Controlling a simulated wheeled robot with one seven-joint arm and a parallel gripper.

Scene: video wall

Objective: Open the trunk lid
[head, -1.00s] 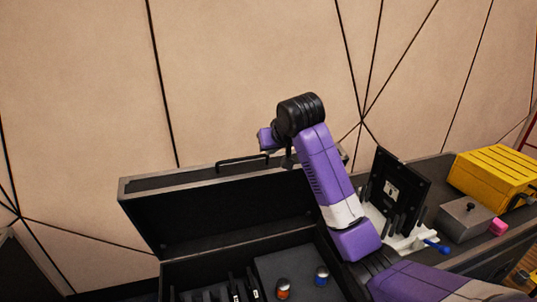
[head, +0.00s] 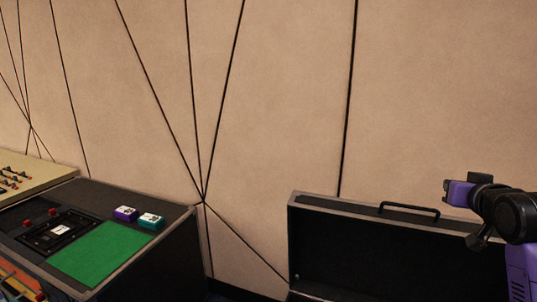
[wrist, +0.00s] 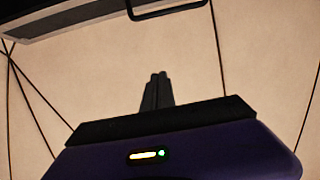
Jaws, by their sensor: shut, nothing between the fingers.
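The trunk lid (head: 400,255) stands raised, its dark inner face toward me, at the lower right of the head view. A black handle (head: 409,211) is on its top edge; lid and handle also show at the top of the wrist view (wrist: 75,20). My gripper shows in the wrist view (wrist: 156,77) with its two dark fingers together and nothing between them. In the head view my wrist is at the right edge, beside the lid's upper right part, and the fingertips are hard to make out. The trunk's inside is out of the picture.
A black case (head: 180,222) stands at the left, with a green mat (head: 105,252), a purple box (head: 125,213) and a teal box (head: 151,221) on it. A beige panel with knobs (head: 50,175) is farther left. A panelled wall (head: 280,90) rises behind. A gap separates case and trunk.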

